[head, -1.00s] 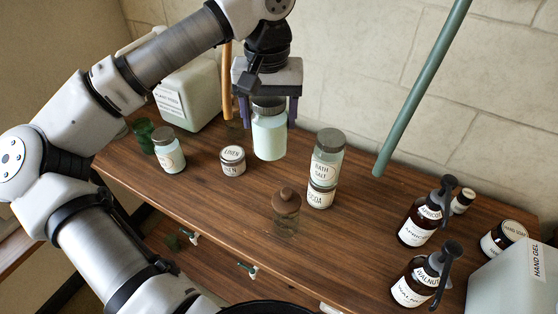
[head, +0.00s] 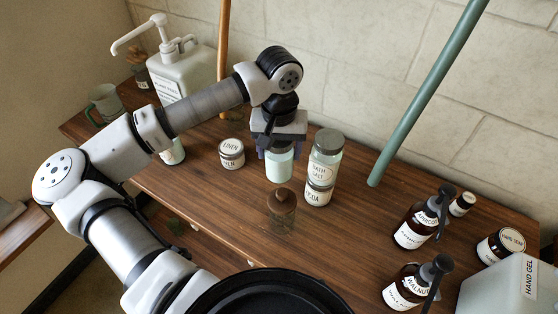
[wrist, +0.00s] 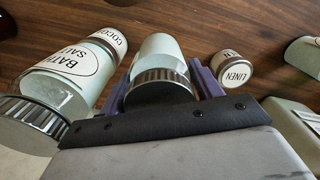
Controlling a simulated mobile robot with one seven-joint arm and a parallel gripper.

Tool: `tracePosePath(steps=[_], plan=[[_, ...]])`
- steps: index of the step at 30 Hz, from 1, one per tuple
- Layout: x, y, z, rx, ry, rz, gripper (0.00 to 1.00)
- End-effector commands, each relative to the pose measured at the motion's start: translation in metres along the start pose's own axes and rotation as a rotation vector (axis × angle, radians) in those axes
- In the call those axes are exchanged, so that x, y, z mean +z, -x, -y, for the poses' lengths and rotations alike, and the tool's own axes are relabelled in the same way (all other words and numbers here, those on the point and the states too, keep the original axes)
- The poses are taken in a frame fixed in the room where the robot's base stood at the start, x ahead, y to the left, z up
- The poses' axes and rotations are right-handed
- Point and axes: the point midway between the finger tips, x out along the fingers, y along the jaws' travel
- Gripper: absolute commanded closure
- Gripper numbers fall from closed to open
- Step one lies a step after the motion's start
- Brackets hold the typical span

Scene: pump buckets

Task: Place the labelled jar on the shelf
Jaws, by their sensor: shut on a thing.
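My gripper (head: 279,152) points down and is shut on a pale green jar (head: 279,168) with a dark lid. The held jar also shows between the purple fingers in the wrist view (wrist: 160,53); no label shows on its visible side. It is upright, low over the wooden top (head: 350,230); I cannot tell whether it touches. A bath salt jar (head: 325,150) stands on a cocoa jar (head: 319,193) just right of it. A linen jar (head: 231,154) stands to its left. Which surface is the shelf is unclear.
A brown-lidded glass jar (head: 282,210) stands close in front. Apricot (head: 415,225) and walnut (head: 407,288) pump bottles and a hand gel container (head: 505,285) stand right. A white pump container (head: 182,75) is at back left. A green pole (head: 430,90) slants behind the stacked jars.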

Motion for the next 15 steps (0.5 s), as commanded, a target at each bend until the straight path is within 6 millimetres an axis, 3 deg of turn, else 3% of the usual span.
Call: tracePosePath(steps=[15], plan=[[0.000,-0.058,0.000,0.001,-0.001,0.000,0.69]])
